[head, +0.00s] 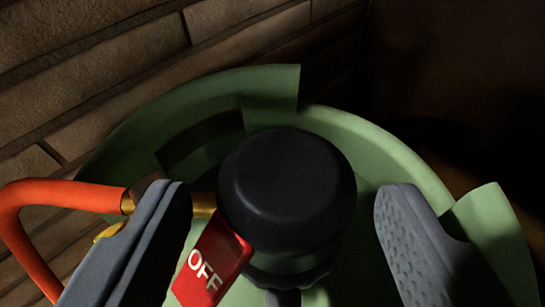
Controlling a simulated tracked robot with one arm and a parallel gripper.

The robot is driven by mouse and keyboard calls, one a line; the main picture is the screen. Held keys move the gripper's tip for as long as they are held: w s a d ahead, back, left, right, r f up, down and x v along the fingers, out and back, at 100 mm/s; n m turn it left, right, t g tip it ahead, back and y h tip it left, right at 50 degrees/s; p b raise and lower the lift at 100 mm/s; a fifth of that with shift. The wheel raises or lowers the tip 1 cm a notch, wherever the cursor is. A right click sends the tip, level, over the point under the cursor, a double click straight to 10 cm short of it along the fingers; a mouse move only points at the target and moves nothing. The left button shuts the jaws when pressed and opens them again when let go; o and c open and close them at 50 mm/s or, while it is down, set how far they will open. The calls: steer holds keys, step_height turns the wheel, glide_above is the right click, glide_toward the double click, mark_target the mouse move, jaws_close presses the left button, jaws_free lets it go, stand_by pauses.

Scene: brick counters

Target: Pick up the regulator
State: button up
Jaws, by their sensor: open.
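The regulator (287,185) is a round, black, dome-topped piece in the middle of the head view. It sits on top of a green gas cylinder (385,150), inside its raised collar. A red tag (212,262) marked "OFF" is at its lower left. An orange hose (65,195) with a brass fitting leads to it from the left. My gripper (285,205) is open, with one grey finger left of the regulator and one right of it. The left finger overlaps the hose fitting in the picture. I cannot tell whether either finger touches anything.
The green collar (215,95) rises around the back and left of the regulator, with a slot cut in it. Another raised collar piece (490,225) stands at the right. A brick wall (100,60) is behind at the left. The upper right is dark.

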mark_target(287, 193)
steer(key=shift+b+x, duration=1.1)
steer(key=shift+x, duration=1.6)
steer(key=shift+d+r, duration=0.1)
steer(key=shift+r, duration=0.1)
steer(key=shift+c, duration=0.2)
steer(key=c, duration=1)
